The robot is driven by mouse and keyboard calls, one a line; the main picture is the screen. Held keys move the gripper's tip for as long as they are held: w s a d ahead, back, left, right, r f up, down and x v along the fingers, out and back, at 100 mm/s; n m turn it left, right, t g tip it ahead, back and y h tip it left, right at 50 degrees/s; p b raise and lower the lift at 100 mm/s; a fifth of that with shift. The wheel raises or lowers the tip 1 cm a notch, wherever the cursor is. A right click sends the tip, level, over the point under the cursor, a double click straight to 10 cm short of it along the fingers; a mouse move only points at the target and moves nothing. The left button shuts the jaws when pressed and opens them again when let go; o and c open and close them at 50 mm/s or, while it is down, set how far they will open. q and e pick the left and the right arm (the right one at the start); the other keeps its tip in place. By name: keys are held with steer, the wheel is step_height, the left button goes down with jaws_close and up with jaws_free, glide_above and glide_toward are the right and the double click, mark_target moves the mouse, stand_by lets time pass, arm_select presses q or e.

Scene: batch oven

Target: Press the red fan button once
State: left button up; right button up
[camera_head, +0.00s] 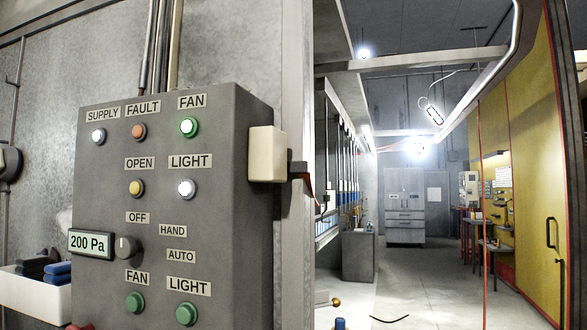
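A grey control panel (225,235) fills the left half of the view. Its FAN lamp (189,127) at the top glows green. Lower down, a FAN label (137,278) sits above a green button (134,302). To its right, a LIGHT label (189,285) sits above another green button (186,314). I see no red button clearly. A sliver of something red (80,327) shows at the bottom edge, mostly cut off, and I cannot tell what it is. The panel below the green buttons is out of frame. Neither of my grippers is in view.
A selector knob (126,247) and a 200 Pa display (90,244) are above the green buttons. A beige box (267,154) juts from the panel's right side. A white bin (38,298) stands at left. Open floor (440,292) lies right, before a yellow wall (535,170).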

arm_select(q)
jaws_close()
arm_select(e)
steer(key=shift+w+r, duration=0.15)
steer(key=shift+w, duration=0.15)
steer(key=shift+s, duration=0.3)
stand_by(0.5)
